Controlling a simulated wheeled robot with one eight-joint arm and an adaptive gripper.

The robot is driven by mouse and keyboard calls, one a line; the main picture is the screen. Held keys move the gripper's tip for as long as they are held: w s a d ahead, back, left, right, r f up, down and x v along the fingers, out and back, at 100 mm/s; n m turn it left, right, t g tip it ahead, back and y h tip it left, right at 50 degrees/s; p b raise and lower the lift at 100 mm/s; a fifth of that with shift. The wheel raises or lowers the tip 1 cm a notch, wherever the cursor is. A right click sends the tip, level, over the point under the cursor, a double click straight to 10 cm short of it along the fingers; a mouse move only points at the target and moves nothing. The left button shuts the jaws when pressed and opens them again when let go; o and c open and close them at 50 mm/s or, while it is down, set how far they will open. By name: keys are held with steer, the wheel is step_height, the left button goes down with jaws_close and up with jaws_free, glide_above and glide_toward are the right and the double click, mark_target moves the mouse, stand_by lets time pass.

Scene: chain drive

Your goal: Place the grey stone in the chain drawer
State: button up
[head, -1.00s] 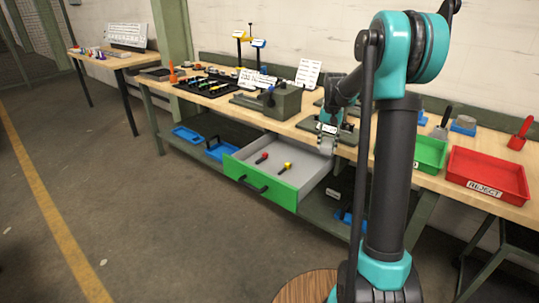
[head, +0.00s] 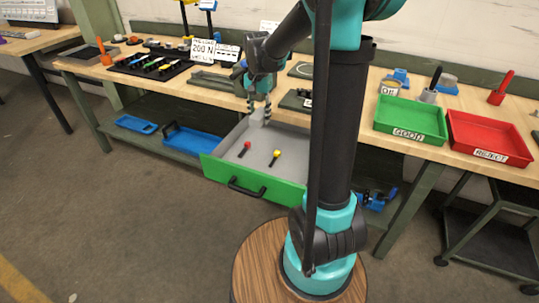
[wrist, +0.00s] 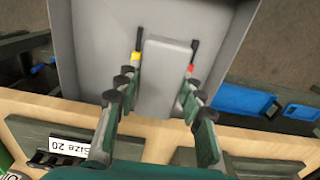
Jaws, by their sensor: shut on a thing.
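The grey stone (wrist: 165,75) is a plain, flat-sided light-grey block between the fingers of my gripper (wrist: 158,88). In the head view the stone (head: 258,116) shows just below the fingertips. My gripper (head: 259,106) is shut on it and points down at the back of the open drawer. The drawer (head: 250,188) has a green front, a black handle and a grey inside. I cannot tell whether the stone touches the drawer floor.
A red-ended tool (head: 246,147) and a yellow-ended tool (head: 276,155) lie in the drawer. The bench top (head: 350,125) is behind it. A green GOOD tray (head: 408,132) and a red REJECT tray (head: 488,153) stand to the right. Blue trays (head: 195,142) sit on the lower shelf.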

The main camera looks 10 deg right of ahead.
mark_target(261, 161)
step_height(261, 161, down, 20)
steer(key=shift+s+r, duration=0.1)
steer(key=shift+r, duration=0.1)
stand_by(0.4)
steer(key=shift+f, duration=0.1)
steer(key=o, duration=0.9)
steer(key=shift+o, duration=0.2)
step_height(261, 161, up, 12)
